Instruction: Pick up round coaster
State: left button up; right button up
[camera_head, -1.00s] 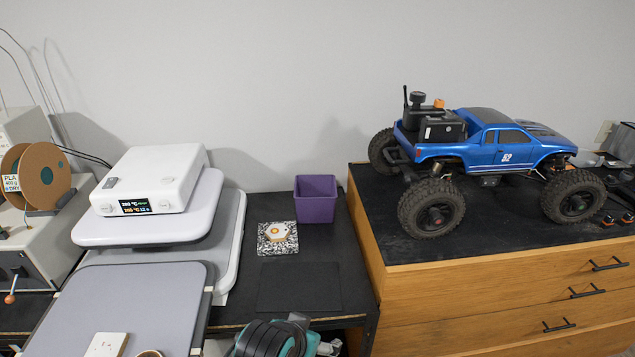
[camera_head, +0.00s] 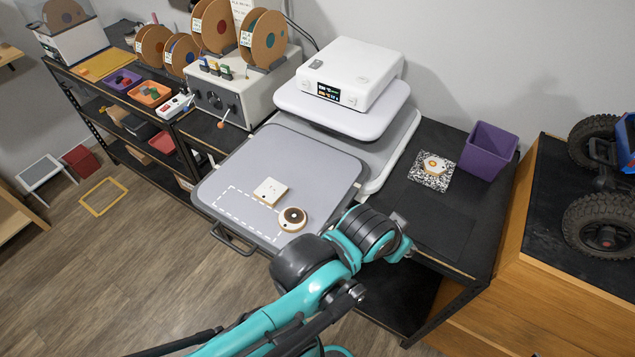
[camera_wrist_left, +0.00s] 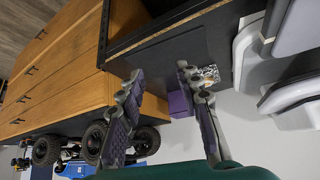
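The round coaster (camera_head: 292,218), a disc with a tan rim, a light top and a dark centre, lies on the grey front plate of the press in the head view. A white square tile (camera_head: 270,190) lies just behind and left of it. My left arm reaches in from the bottom, its wrist just right of the coaster and apart from it; the fingers are hard to make out there. In the left wrist view my left gripper (camera_wrist_left: 160,75) is open and empty, its fingers apart. The coaster is not in that view. My right gripper is not in view.
The white press (camera_head: 350,75) stands behind the plate. A hexagonal piece (camera_head: 436,166) lies on a speckled mat (camera_head: 418,178) beside a purple bin (camera_head: 489,150). The wooden drawer cabinet (camera_head: 575,225) with the crawler is at right. Spools line the back left.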

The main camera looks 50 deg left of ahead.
aim_at(292, 220)
jog(key=u, duration=0.4)
jog(key=l+u, duration=0.1)
jog(key=u, duration=1.1)
jog(key=k+l, duration=0.05)
